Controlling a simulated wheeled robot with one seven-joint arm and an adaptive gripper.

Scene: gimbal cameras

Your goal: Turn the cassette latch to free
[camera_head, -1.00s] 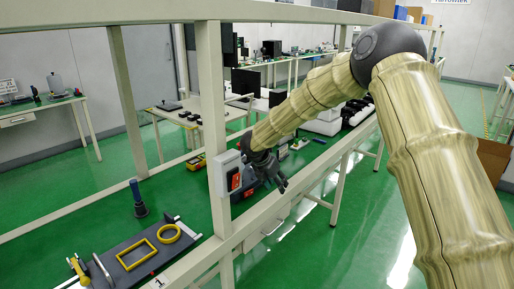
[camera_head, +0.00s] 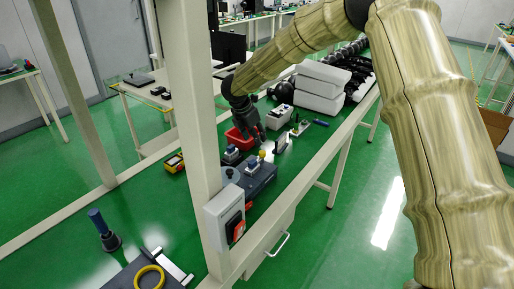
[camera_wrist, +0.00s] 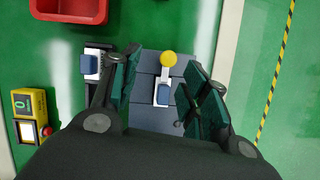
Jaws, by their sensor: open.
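The latch lever has a yellow ball knob (camera_wrist: 168,59) on a pale stem, beside a blue part (camera_wrist: 163,95). It sits on a blue-grey block (camera_wrist: 145,115). In the head view the yellow knob (camera_head: 262,154) shows at the far end of the dark block (camera_head: 256,182). My gripper (camera_wrist: 163,76) is open, with its dark green fingers on either side of the lever in the wrist view. Nothing is between the pads that I can see held. In the head view my gripper (camera_head: 250,134) is just above and beyond the knob; contact cannot be told.
A red bin (camera_head: 239,139) stands left of the gripper, and a second blue-and-white latch-like part (camera_wrist: 92,65) is close to the left finger. A yellow device (camera_head: 174,162) lies farther left. A pale post (camera_head: 190,110) with a switch box (camera_head: 225,215) stands in front.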

